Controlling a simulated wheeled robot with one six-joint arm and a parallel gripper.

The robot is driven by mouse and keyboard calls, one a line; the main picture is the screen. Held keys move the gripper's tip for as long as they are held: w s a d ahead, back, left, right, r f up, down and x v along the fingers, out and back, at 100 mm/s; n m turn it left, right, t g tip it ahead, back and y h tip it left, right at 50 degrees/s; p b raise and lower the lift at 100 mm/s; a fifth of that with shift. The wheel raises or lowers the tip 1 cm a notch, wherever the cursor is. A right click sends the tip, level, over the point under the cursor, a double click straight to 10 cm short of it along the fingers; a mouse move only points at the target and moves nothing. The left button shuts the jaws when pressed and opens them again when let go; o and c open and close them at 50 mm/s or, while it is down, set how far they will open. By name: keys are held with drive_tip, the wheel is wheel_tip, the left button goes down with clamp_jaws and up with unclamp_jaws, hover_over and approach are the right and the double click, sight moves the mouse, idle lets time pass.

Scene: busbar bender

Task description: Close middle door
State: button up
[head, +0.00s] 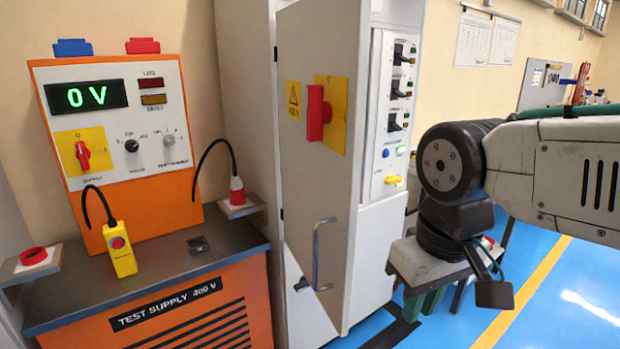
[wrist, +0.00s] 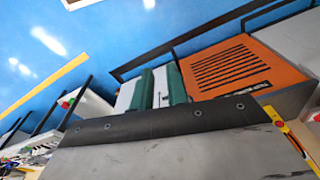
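A tall grey cabinet door (head: 300,180) stands at an angle out from the cabinet in the middle of the head view. It carries a red rotary switch (head: 318,113) on a yellow plate and, lower down, a vertical bar handle (head: 318,255). How far it is open is hard to tell. My gripper (head: 423,306) hangs low, right of the door and apart from its handle. Its two green fingers show in the wrist view (wrist: 159,85) with a gap between them, and nothing appears held. The arm hides part of the area behind it.
A white panel (head: 390,130) with several black switches is right of the door. An orange test supply (head: 190,318) stands left, with a yellow pendant (head: 120,250) on its top; its grilled side shows in the wrist view (wrist: 230,68). Blue floor (head: 555,295) is clear at right.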

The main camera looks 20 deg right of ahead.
drive_tip(key=shift+w+a+f+n+g, duration=0.25)
drive_tip(key=shift+w+a+n, duration=0.15)
drive_tip(key=shift+a, duration=0.15)
drive_tip(key=shift+w+a+f+n+g, duration=0.2)
drive_tip(key=shift+w+a+n, duration=0.15)
drive_tip(key=shift+a, duration=0.2)
clamp_jaws()
drive_tip(key=w+a+r+n+h, duration=0.3)
drive_tip(key=w+a+n+h, duration=0.1)
drive_tip(key=w+a+n, duration=0.35)
drive_tip(key=w+a+r+n+h, duration=0.2)
drive_tip(key=w+a+n+h, duration=0.2)
drive_tip(key=w+a+n, duration=0.4)
drive_tip(key=n+h, duration=0.1)
approach(343, 240)
drive_tip(key=a+f+x, duration=0.1)
drive_tip(key=x, duration=0.4)
drive_tip(key=shift+d+r, duration=0.1)
drive_tip(key=shift+d, duration=0.65)
drive_tip(key=shift+d, duration=0.1)
